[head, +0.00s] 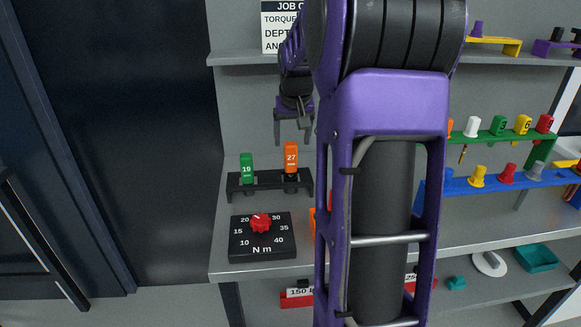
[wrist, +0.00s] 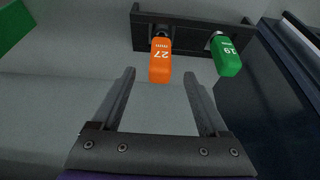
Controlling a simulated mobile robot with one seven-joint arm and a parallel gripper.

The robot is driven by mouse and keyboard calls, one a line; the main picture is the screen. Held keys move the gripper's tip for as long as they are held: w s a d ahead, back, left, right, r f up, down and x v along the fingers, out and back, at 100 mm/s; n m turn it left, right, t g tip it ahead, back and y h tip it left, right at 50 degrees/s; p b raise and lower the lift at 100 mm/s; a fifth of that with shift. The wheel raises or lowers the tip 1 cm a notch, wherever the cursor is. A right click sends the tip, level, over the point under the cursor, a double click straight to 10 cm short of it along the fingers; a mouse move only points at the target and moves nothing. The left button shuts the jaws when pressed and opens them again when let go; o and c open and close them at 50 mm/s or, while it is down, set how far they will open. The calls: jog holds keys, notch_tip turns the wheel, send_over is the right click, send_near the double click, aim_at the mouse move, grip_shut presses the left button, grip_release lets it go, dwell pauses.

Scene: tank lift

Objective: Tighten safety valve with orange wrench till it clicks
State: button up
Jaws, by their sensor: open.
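The orange wrench (head: 291,158), marked 27, stands upright in a black rack (head: 270,182) on the bench. Beside it to the left stands a green wrench (head: 246,168) marked 19. My gripper (head: 293,128) is open and empty, above the orange wrench in the head view. In the wrist view the orange wrench (wrist: 160,62) lies ahead, between the lines of my gripper's two fingers (wrist: 160,78), and appears apart from them. The green wrench (wrist: 225,57) is to the right there. I cannot make out the safety valve; my arm hides part of the bench.
A black torque dial (head: 262,249) with a red knob (head: 261,223) sits at the bench's front left. A sign (head: 283,27) stands on the upper shelf. Green (head: 495,135) and blue (head: 460,186) racks with coloured pieces are at right.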

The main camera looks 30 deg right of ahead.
aim_at(291, 155)
jog(key=b+x, duration=0.1)
jog(key=x, duration=0.7)
jog(key=shift+w+f, duration=0.1)
grip_shut()
dwell(0.4)
